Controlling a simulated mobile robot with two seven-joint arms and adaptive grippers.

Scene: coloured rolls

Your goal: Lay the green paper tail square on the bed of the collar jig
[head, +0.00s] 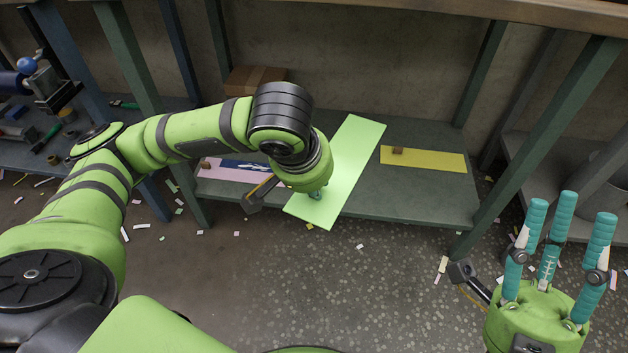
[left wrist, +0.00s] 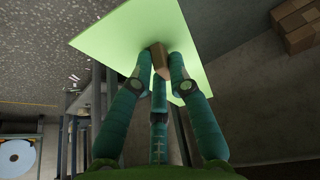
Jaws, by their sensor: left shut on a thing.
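The green paper tail (head: 350,165) is a long light-green sheet in the head view, slanting across the grey-green shelf with its near end past the front edge. My left gripper (head: 316,193) is over its near part, mostly hidden by my wrist. In the left wrist view, the three teal fingers (left wrist: 161,72) are shut around a small brown block (left wrist: 160,58) against the green sheet (left wrist: 115,38). I cannot tell whether the sheet touches the shelf. My right gripper (head: 558,245) is at the lower right, fingers spread, empty. I cannot make out the collar jig.
The shelf (head: 410,200) also bears a yellow strip (head: 430,162) with a brown block, and a pink strip (head: 225,172), partly hidden by my arm. A cardboard box (head: 250,79) stands behind. Green posts (head: 540,145) flank the shelf. Paper scraps litter the floor.

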